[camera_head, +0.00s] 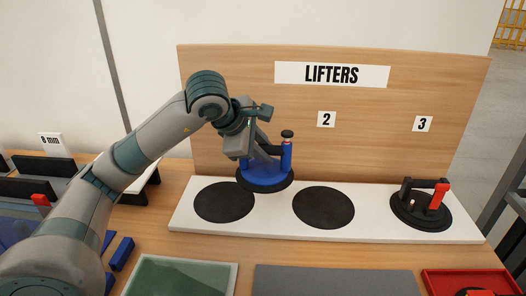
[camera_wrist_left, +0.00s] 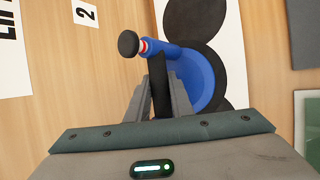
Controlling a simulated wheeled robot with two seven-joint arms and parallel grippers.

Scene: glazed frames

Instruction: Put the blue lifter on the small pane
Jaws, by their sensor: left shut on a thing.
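The blue lifter (camera_head: 267,174) has a blue body over a dark round pad, and an upright blue post with a black knob. My left gripper (camera_head: 256,143) is shut on its handle. The lifter appears raised over the white board, between two black discs. In the left wrist view, the black handle sits between the fingers of my left gripper (camera_wrist_left: 160,92), and the blue body of the lifter (camera_wrist_left: 205,80) shows beyond. A greenish pane (camera_head: 180,276) lies at the front of the table; I cannot tell whether it is the small pane. My right gripper is not in view.
The white board (camera_head: 375,212) holds black discs (camera_head: 224,201) (camera_head: 323,207) and a black lifter with a red lever (camera_head: 422,203). A wooden "LIFTERS" panel (camera_head: 380,125) stands behind. A grey mat (camera_head: 335,282) and red tray (camera_head: 465,275) lie in front. Black racks (camera_head: 25,190) stand left.

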